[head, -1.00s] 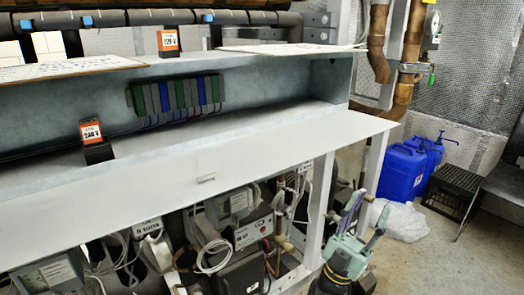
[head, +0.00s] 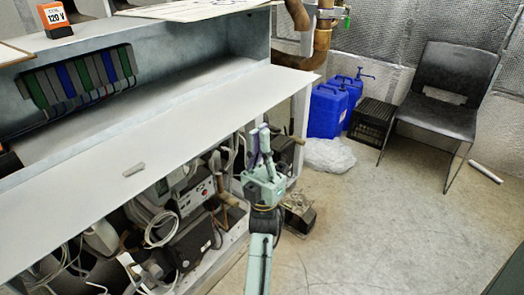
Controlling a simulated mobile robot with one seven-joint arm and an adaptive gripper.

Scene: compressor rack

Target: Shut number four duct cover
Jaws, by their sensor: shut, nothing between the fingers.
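A long white duct cover (head: 190,130) is folded down open and juts out from the front of the rack. A small grey handle (head: 135,169) sits on it near its front edge. The open duct (head: 190,62) behind it shows grey, green and blue terminal blocks. I cannot read a number four on the cover. My gripper (head: 260,133) is shut and empty. In the picture it is to the right of the handle, by the cover's right part and in front of the rack's lower bay; I see no contact with the cover.
Equipment and cables (head: 190,200) fill the space under the cover. Blue canisters (head: 328,108), a black crate (head: 370,122) and a black chair (head: 445,90) stand at the right. A clear plastic bag (head: 328,154) lies on the floor. The floor at front right is mostly free.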

